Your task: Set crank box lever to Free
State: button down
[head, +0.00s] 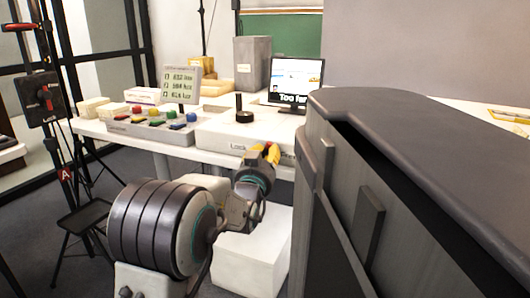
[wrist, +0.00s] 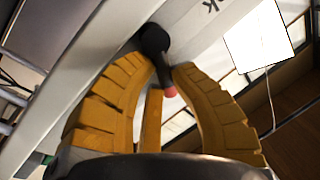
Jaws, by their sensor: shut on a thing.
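The crank box (head: 218,139) is a low pale box at the table's front edge, with an upright black crank (head: 242,110) on top. Its front face carries a label that seems to read "Lock". My gripper (head: 266,153) is at this front face, just right of the label. In the wrist view, the yellow fingers of my gripper (wrist: 168,72) are closed around a small lever (wrist: 153,40) with a dark rounded base and a red part showing between them. A letter "k" shows on the pale face beside it. The fingers hide most of the lever, so its exact angle cannot be told.
A large dark grey cabinet (head: 400,150) fills the right side, close to my arm. A button panel (head: 150,128), a monitor (head: 296,82) and a grey bin (head: 252,63) stand on the table. A white block (head: 250,262) stands below my gripper. A black tripod stool (head: 84,216) is at left.

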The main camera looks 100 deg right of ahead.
jog(key=shift+s+r+m, duration=0.15)
jog(key=shift+m, duration=0.15)
jog(key=c, duration=1.4)
grip_release()
jog(key=o, duration=0.4)
jog(key=shift+f, duration=0.2)
jog(key=shift+c, duration=0.2)
jog(key=shift+a+f, duration=0.1)
jog(key=r+v, duration=0.1)
jog(key=v, duration=0.6)
jog(key=shift+a+f, duration=0.35)
jog(key=shift+a, duration=0.05)
